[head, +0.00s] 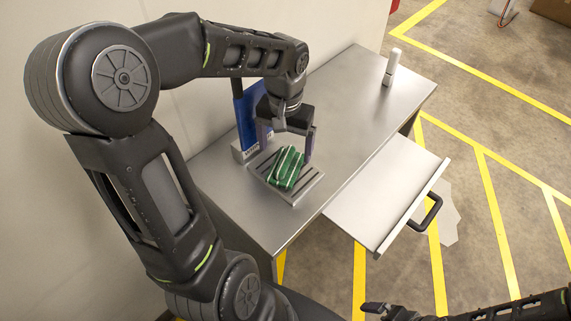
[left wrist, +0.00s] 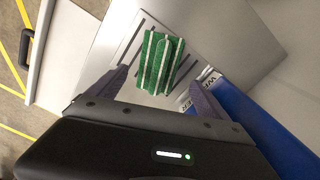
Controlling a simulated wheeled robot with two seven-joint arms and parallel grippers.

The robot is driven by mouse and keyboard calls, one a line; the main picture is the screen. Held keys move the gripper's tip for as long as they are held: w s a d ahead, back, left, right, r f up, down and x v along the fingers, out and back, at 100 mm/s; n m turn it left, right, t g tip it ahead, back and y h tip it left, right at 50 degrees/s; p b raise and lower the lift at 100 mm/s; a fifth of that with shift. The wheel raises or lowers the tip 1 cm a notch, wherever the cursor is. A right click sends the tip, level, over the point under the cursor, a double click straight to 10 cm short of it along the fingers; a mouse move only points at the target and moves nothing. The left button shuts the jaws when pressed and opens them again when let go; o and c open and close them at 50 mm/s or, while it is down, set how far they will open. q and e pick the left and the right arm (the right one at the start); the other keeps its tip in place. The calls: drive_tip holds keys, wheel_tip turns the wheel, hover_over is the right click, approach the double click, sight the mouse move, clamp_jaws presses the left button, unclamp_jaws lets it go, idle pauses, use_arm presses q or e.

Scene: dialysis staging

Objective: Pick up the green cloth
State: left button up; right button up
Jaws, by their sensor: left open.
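The green cloth (head: 286,167) is folded, with white stripes, and lies on a slotted metal plate (head: 307,192) on the steel table. It also shows in the left wrist view (left wrist: 158,62), beyond my fingertips. My left gripper (head: 285,145) points down over the plate, just behind and above the cloth. Its two purple fingers are apart with nothing between them, one to each side of the cloth in the left wrist view (left wrist: 160,82). Part of my right arm shows at the bottom right of the head view; whether its gripper is open or shut is unclear.
A blue panel (head: 246,118) with white lettering stands close beside the left gripper and the plate. A white bottle (head: 391,67) stands at the table's far end. A drawer (head: 385,195) with a black handle is pulled out at the front. The middle of the tabletop (head: 345,110) is clear.

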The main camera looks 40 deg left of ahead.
sight(286, 157)
use_arm(q)
wheel_tip(286, 157, down, 5)
drive_tip(key=shift+d+f+p, duration=0.1)
drive_tip(key=shift+p, duration=0.2)
drive_tip(key=shift+c, duration=0.4)
drive_tip(key=c, duration=1.4)
